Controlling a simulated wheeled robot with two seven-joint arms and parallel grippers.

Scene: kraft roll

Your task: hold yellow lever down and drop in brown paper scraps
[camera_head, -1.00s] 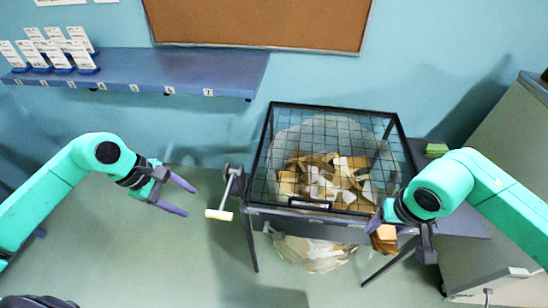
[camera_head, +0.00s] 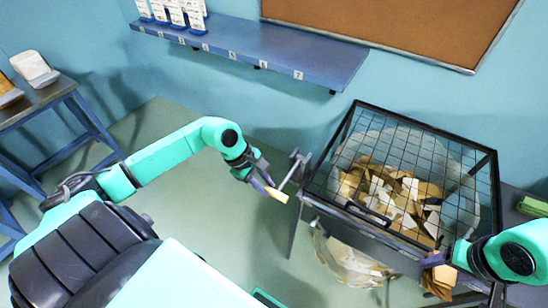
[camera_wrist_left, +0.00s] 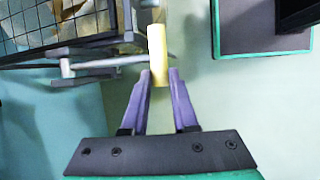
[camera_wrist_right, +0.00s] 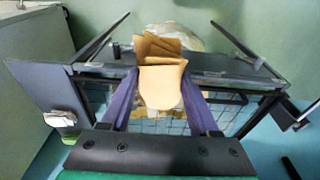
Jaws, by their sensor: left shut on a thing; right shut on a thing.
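The pale yellow lever handle (camera_head: 277,195) sits on a grey crank arm at the left side of a black-framed box (camera_head: 340,212) with a wire grid over it. My left gripper (camera_head: 267,187) is shut on the handle; the left wrist view shows the yellow handle (camera_wrist_left: 157,50) between the purple fingertips (camera_wrist_left: 160,74). My right gripper (camera_head: 447,258) is shut on folded brown paper scraps (camera_head: 438,281) by the box's front right corner; they show in the right wrist view (camera_wrist_right: 160,80). Brown and white scraps (camera_head: 390,195) lie under the grid.
A clear bag (camera_head: 350,262) with paper hangs below the box. A blue shelf (camera_head: 270,52) is on the wall above, left of a cork board (camera_head: 420,22). A green pad (camera_head: 532,207) lies right of the box. A side table (camera_head: 40,102) stands at far left.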

